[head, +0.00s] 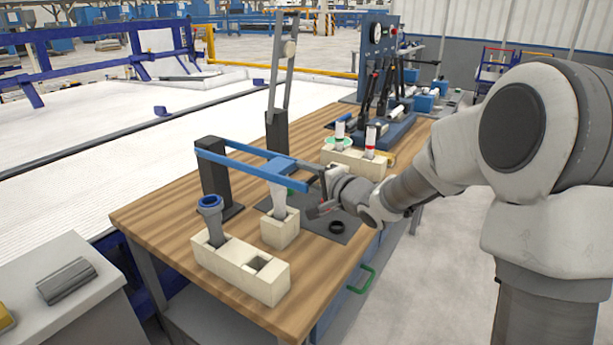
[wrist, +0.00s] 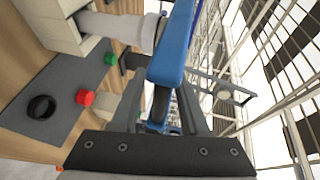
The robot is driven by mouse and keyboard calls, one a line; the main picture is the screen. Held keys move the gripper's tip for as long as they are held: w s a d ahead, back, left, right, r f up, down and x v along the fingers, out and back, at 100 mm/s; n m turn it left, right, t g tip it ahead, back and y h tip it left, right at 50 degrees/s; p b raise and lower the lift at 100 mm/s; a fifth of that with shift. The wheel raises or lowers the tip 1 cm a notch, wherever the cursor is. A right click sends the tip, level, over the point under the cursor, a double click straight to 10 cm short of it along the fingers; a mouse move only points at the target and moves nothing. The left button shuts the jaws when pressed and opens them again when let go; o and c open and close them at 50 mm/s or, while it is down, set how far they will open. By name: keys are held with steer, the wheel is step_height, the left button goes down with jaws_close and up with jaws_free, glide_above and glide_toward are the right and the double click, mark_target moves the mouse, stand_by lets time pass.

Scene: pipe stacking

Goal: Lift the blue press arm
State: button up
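The blue press arm (head: 240,159) runs from a black post (head: 214,182) on the left toward the right, roughly level, above a white fitting (head: 278,197) standing in a small beige block (head: 281,230). My gripper (head: 322,190) is at the arm's right end. In the wrist view, the blue press arm (wrist: 174,50) crosses in front of my gripper (wrist: 163,85). Grey fingers show on both sides of the bar, but it hides their tips, so I cannot tell whether they touch it.
A longer beige block (head: 240,270) holds a blue-topped pipe (head: 211,218) and has one empty socket. A grey plate shows a black ring (wrist: 41,107), a red button (wrist: 84,97) and a green button (wrist: 110,59). Gauges and levers stand farther back. The wooden table's near left corner is clear.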

jaws_close()
stand_by(1.2)
